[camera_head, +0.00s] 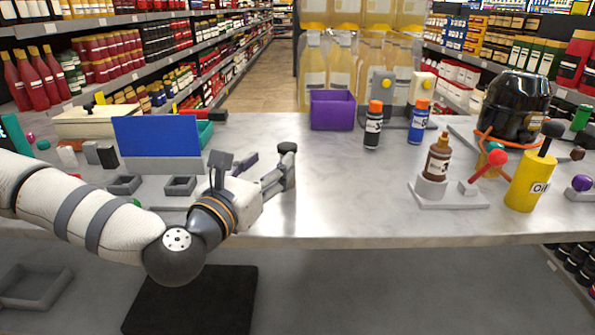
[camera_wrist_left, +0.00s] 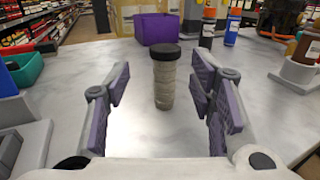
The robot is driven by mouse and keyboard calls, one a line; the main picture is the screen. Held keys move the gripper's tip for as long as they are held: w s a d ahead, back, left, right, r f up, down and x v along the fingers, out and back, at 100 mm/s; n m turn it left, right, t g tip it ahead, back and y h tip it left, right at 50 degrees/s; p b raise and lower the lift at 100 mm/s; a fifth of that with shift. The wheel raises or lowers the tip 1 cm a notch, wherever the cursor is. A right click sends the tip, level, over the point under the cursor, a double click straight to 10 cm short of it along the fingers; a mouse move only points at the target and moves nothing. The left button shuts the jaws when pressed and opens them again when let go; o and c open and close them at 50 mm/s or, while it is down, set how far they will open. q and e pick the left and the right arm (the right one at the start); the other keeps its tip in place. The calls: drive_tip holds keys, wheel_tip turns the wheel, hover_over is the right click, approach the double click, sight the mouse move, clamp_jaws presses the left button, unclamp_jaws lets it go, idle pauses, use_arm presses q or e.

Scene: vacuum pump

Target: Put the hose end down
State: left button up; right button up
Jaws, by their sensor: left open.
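A ribbed grey cylinder with a black cap, which looks like the hose end (camera_wrist_left: 164,82), stands upright on the table in the left wrist view. In the head view, its dark top and grey body (camera_head: 288,168) show just beyond my left gripper (camera_head: 264,172). My left gripper is open, with a purple-padded finger on either side of the cylinder and a visible gap on both sides. Nothing is gripped. My right gripper is not in view.
The grey table (camera_head: 345,205) is clear right of the gripper. A purple box (camera_head: 332,112) stands behind. Bottles, a yellow oil can (camera_head: 528,182) and a black pot (camera_head: 515,108) with an orange hose stand right. A blue panel (camera_head: 157,137) and small trays are left.

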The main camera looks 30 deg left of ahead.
sight(284, 150)
use_arm(q)
drive_tip(key=w, duration=0.7)
drive_tip(key=shift+w+a+r, duration=0.25)
clamp_jaws()
